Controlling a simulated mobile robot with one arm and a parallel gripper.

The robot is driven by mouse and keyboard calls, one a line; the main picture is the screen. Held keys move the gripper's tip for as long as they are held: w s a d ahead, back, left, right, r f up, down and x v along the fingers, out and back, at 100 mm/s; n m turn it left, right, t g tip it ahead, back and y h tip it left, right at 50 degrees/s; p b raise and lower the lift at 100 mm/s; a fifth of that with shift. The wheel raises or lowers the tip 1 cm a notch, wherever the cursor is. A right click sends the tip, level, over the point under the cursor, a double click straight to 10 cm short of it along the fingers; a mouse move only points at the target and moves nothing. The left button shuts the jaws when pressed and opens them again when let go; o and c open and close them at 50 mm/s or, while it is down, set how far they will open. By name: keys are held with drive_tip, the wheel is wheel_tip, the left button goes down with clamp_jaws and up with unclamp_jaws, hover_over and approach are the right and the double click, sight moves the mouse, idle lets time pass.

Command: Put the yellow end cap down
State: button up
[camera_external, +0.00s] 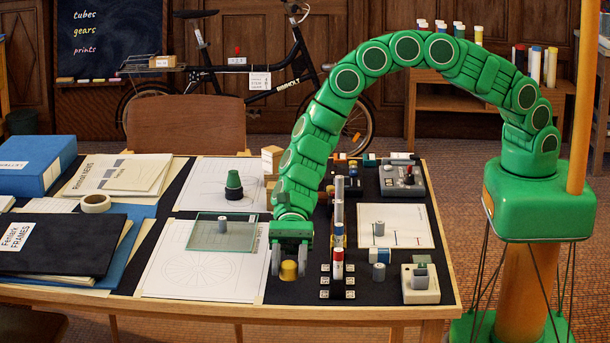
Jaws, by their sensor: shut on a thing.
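The yellow end cap (289,271) is between the two grey fingers of my gripper (289,268), low over the dark mat near the table's front edge. My gripper points down and is shut on the cap. The cap's upper part is partly hidden by the gripper. I cannot tell whether the cap touches the mat.
A rack with upright tubes (337,266) stands close to the right of my gripper. A glass plate (222,235) and drawing sheets (195,288) lie to the left. A grey-white device (420,286) stands at the front right. Bare dark mat (284,293) lies in front of the cap.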

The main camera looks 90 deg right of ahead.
sight(288, 290)
drive_tip(key=shift+w+a+f, duration=0.15)
drive_tip(key=shift+f, duration=1.5)
drive_tip(key=shift+f, duration=0.2)
drive_tip(key=o, duration=1.1)
drive_tip(key=shift+c, duration=0.2)
drive_tip(key=shift+r, duration=0.1)
drive_tip(key=shift+r, duration=0.15)
drive_tip(key=v, duration=1.2)
